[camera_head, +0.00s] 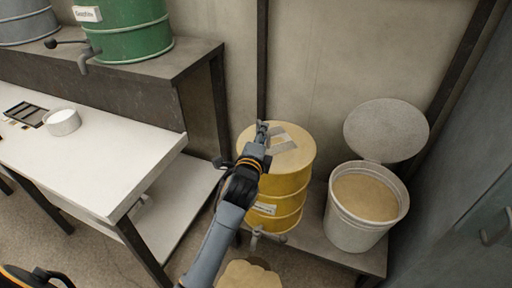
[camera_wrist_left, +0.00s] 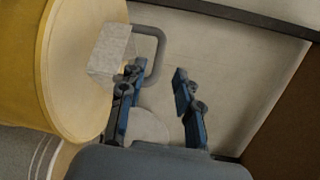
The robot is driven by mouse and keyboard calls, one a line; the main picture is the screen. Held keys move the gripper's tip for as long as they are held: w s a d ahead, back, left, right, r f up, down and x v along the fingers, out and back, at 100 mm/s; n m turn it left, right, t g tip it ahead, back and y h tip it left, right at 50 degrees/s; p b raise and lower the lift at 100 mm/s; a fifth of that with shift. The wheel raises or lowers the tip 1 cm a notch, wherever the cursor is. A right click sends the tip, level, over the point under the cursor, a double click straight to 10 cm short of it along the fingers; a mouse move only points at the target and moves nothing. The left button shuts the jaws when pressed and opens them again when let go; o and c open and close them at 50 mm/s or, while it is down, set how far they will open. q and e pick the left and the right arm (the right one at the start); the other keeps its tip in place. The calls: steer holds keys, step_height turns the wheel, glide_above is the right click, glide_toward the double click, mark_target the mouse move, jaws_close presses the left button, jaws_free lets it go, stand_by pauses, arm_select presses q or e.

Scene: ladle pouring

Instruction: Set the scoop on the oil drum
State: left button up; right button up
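The oil drum (camera_head: 301,163) is yellow and stands upright right of the workbench. The grey scoop (camera_head: 290,137) lies on its lid. In the left wrist view the scoop (camera_wrist_left: 112,52) sits at the edge of the drum's lid (camera_wrist_left: 65,75), its looped handle (camera_wrist_left: 160,48) reaching past the rim. My left gripper (camera_head: 262,130) is over the lid beside the scoop. In the wrist view the left gripper (camera_wrist_left: 157,92) has its fingers apart with nothing between them; the handle's end is close to one finger, and I cannot tell if they touch. My right gripper's fingers are not visible.
A white bucket (camera_head: 349,228) of tan material stands right of the drum, with a round grey lid (camera_head: 386,130) behind it. A white workbench (camera_head: 95,165) holds a small white bowl (camera_head: 62,122). A green drum (camera_head: 130,30) stands on the back shelf. The drum's tap (camera_head: 257,238) sticks out in front.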

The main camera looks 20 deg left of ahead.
arm_select(q)
steer(key=s+d+p, duration=0.1)
steer(key=s, duration=0.7)
steer(key=shift+s+r, duration=0.15)
steer(key=shift+r, duration=0.25)
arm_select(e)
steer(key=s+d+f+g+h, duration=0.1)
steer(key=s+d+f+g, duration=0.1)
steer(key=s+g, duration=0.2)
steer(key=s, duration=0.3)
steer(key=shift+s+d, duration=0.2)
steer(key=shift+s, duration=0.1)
arm_select(q)
steer(key=s+a+f+n+g, duration=0.2)
steer(key=s+f+n+g, duration=0.4)
steer(key=s+f+n, duration=0.35)
steer(key=s+f+n+g+h, duration=0.1)
steer(key=s+f+n+g, duration=0.2)
steer(key=s, duration=0.6)
steer(key=s+f+n+g+h, duration=0.1)
steer(key=s+f+n+g, duration=0.2)
steer(key=s, duration=0.7)
steer(key=shift+s+d+f+n+g, duration=0.2)
steer(key=shift+d+f+n+g, duration=0.25)
steer(key=shift+f, duration=0.4)
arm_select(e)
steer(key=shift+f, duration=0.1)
